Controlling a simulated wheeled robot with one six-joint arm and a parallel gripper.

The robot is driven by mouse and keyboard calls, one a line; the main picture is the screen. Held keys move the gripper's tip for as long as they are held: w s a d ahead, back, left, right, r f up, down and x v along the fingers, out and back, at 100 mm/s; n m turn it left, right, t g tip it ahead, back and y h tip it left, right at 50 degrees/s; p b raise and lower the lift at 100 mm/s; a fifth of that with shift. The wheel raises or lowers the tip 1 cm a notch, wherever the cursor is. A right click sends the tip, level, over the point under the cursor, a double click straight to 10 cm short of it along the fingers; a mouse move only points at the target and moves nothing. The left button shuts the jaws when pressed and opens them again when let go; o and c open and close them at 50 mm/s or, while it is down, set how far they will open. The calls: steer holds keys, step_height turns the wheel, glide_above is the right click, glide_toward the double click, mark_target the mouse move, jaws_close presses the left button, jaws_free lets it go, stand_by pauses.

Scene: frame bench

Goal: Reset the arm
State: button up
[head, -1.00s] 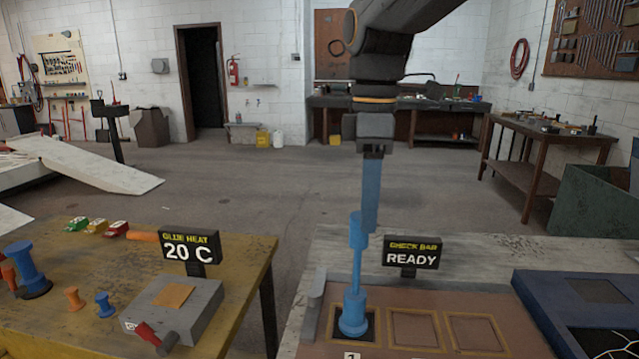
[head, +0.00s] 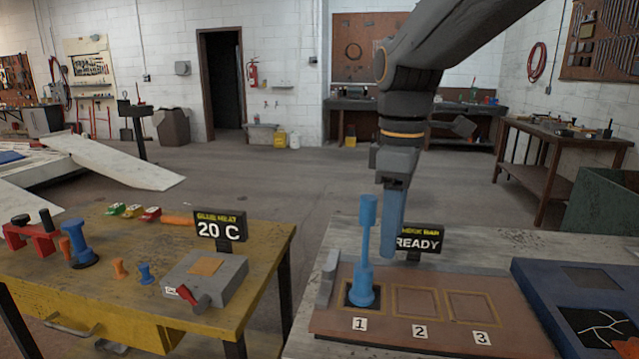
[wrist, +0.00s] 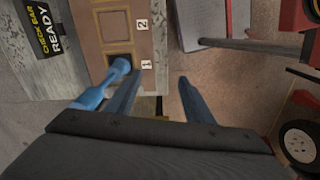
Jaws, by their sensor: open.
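My gripper (head: 393,222) hangs from my arm with its blue fingers pointing down, just right of the blue dumbbell-shaped piece in the head view. In the wrist view my gripper (wrist: 158,90) shows two blue fingers spread apart with nothing between them. The blue piece (head: 363,250) stands upright in the square at label 1 on the brown board (head: 330,322). In the wrist view the blue piece (wrist: 92,97) lies beside one finger, outside the gap; whether they touch I cannot tell.
A "READY" sign (head: 425,240) stands behind the board, partly covered by my gripper. Squares 2 and 3 are empty. A yellow bench (head: 120,290) at left holds a grey heater box (head: 215,285) under a "20 C" sign (head: 220,228). A blue tray (head: 535,285) is at right.

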steer(key=s+d+f+m, duration=0.2)
steer(key=f+m, duration=0.2)
steer(key=f, duration=0.2)
steer(key=s+d+f+m, duration=0.3)
steer(key=f+m, duration=0.2)
steer(key=f, duration=0.2)
steer(key=s+d+f+m, duration=0.2)
steer(key=s+f+m, duration=0.1)
steer(key=f, duration=0.4)
steer(key=shift+d+f+m+t, duration=0.2)
steer(key=shift+d+m+t, duration=0.1)
steer(key=shift+m, duration=0.4)
